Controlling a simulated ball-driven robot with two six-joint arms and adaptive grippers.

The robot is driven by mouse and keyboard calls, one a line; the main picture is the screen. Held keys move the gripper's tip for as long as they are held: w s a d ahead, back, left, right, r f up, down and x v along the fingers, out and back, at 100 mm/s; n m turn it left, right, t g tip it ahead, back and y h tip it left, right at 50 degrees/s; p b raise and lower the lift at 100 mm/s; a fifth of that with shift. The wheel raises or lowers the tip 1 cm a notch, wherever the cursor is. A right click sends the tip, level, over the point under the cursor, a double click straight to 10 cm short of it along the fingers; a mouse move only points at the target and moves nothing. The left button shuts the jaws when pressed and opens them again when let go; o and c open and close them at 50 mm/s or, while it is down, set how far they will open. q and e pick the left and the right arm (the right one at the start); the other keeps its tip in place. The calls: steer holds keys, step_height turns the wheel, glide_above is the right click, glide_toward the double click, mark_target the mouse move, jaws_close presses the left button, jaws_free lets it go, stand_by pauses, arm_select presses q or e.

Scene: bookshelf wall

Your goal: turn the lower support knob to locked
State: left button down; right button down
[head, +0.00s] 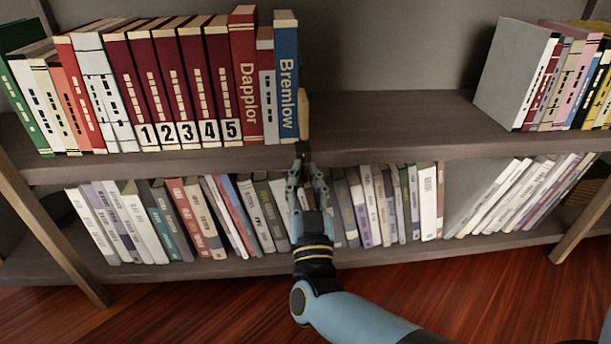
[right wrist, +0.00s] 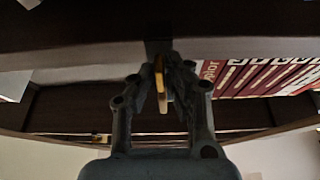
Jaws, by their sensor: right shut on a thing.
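My right gripper (head: 305,168) is at the front edge of the upper shelf, just below the blue Bremlow book. It is closed on a small part there, which I take to be the lower support knob; the fingers hide most of it. In the right wrist view a narrow tan piece (right wrist: 161,85) shows between the two fingers of the right gripper (right wrist: 163,95). A tan upright support (head: 304,115) stands against the right side of the blue book (head: 286,85). I cannot read the knob's turn. My left gripper is not in view.
A row of upright books (head: 150,90) fills the left of the upper shelf (head: 390,125), whose middle is bare. More books (head: 520,70) stand at its right end. The lower shelf (head: 250,265) holds a long row of books behind and beside my gripper.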

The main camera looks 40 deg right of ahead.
steer(key=shift+f, duration=0.15)
steer(key=c, duration=1.4)
jaws_free()
steer(key=v, duration=0.7)
steer(key=shift+s, duration=0.25)
steer(key=shift+a, duration=0.15)
